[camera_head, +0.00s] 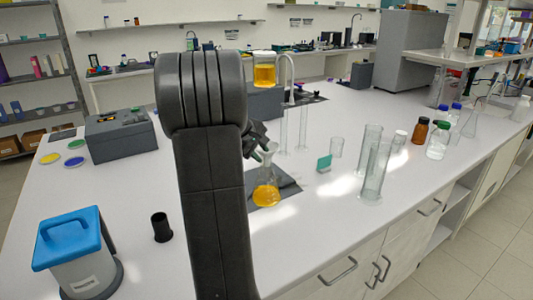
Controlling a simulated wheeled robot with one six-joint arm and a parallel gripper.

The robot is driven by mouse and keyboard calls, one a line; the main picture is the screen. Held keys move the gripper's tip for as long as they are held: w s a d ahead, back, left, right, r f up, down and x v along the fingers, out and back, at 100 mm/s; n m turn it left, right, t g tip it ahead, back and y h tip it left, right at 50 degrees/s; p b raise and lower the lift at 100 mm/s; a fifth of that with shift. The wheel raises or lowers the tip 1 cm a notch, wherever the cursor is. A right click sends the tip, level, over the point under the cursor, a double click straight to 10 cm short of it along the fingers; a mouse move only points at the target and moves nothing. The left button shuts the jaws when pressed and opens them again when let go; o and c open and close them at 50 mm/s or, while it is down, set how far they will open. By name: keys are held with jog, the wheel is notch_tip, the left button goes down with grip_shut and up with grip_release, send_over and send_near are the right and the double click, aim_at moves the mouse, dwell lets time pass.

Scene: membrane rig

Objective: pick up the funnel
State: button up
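A pale, translucent funnel (268,152) appears to sit in the neck of a conical flask (266,192) holding orange liquid. The flask stands upright on a dark grey mat (287,187) on the white bench. My gripper (262,141) is right at the top of the funnel, just right of my arm. My arm hides part of the gripper. The fingers are small and dark here, so I cannot tell whether they touch the funnel or how far apart they are.
Tall glass cylinders (375,172), a teal block (324,163) and several bottles (419,131) stand to the right. A blue-lidded container (70,238) and black cup (162,227) are left.

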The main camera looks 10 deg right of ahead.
grip_shut()
jog(key=shift+r, duration=0.1)
